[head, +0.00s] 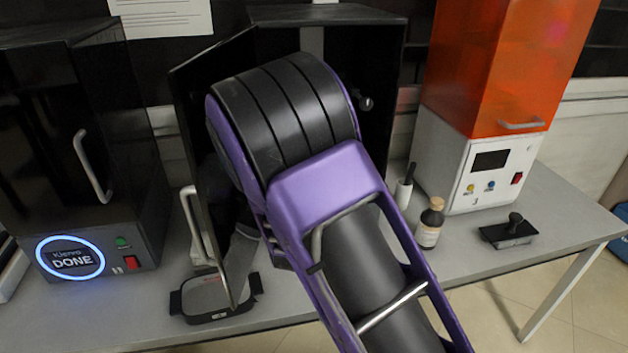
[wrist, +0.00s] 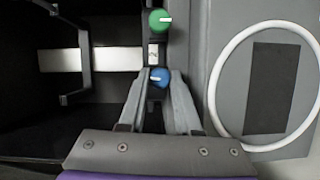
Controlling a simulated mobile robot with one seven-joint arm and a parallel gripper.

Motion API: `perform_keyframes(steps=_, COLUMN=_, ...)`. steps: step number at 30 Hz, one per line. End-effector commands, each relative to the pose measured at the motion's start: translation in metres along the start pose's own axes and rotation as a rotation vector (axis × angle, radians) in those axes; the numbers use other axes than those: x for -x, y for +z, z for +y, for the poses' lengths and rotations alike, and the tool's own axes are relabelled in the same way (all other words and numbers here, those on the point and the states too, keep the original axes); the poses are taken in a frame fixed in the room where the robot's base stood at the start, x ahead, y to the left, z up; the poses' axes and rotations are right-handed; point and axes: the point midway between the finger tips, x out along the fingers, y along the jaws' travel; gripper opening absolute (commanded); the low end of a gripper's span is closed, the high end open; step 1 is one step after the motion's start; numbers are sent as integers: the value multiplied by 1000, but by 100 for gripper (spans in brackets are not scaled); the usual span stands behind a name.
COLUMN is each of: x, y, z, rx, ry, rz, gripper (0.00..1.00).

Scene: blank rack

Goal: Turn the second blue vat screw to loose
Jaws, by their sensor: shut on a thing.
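In the wrist view a round blue screw (wrist: 160,77) with a white line pointing left sits between the fingertips of my gripper (wrist: 160,80). The gripper is shut on this screw. A round green screw (wrist: 158,20) with a white line pointing right sits beyond it. A small pale label (wrist: 153,53), apparently marked 2, lies between the two screws. In the head view my purple and black arm reaches into an open black cabinet (head: 385,50), and it hides my gripper and both screws.
The cabinet's open door (head: 212,180) stands left of my arm, close to it. A black-rimmed tray (head: 215,318) lies below the door. A brown bottle (head: 430,223), a dark stamp-like tool (head: 510,232) and an orange-topped machine (head: 480,165) stand to the right. A "DONE" machine (head: 130,235) stands left.

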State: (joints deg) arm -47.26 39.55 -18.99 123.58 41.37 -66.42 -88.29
Motion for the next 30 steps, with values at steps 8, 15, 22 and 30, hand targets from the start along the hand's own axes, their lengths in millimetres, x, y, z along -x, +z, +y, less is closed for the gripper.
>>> perform_keyframes(steps=8, x=0, y=-1, z=1, rx=-2, ry=2, rz=1, gripper=54)
perform_keyframes(steps=15, x=0, y=0, z=0, rx=-2, ry=0, rz=0, gripper=61)
perform_keyframes(steps=22, x=10, y=-1, z=0, rx=-3, ry=0, rz=1, gripper=61)
perform_keyframes(steps=30, x=67, y=-1, z=0, rx=-1, ry=-3, rz=4, gripper=61)
